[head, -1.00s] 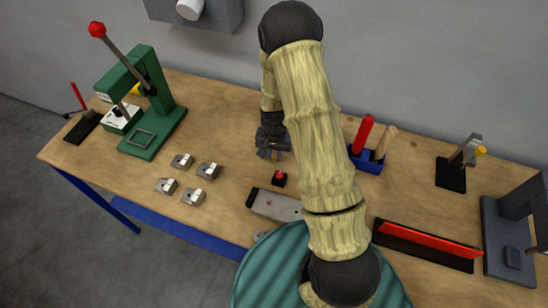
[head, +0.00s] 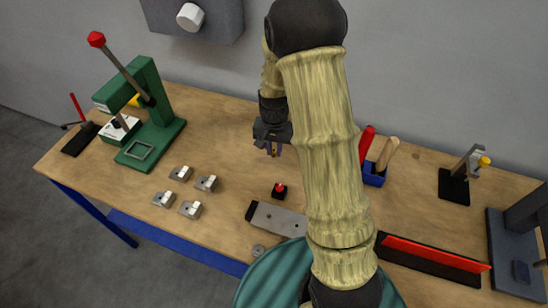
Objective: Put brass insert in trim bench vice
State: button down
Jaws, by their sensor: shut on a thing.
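My gripper (head: 273,151) is in the middle of the head view, over the bench behind the small red-topped black block. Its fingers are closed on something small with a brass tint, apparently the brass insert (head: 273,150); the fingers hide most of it. It seems to be held above the bench top, but the gap is hard to judge. I cannot tell for sure which fixture is the trim bench vice. A flat grey metal fixture with a black end (head: 273,218) lies in front of the gripper, its right end hidden by my arm.
A green lever press (head: 152,110) stands at the left, with several small metal blocks (head: 183,190) in front. The red-topped black block (head: 279,191) lies below my gripper. At right are a blue tool holder (head: 373,175), a toggle clamp (head: 458,180) and a long red-and-black fixture (head: 430,255).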

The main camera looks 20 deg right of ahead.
jog(key=shift+r, duration=0.35)
dwell(0.3)
jog(key=f+n, duration=0.1)
jog(key=f, duration=0.1)
jog(key=w+f+n, duration=0.1)
jog(key=f+n, duration=0.1)
jog(key=w+f+n, duration=0.1)
jog(key=n, duration=0.1)
jog(key=shift+a+f, duration=0.1)
jog(key=shift+f, duration=0.3)
jog(key=shift+w+a, duration=0.1)
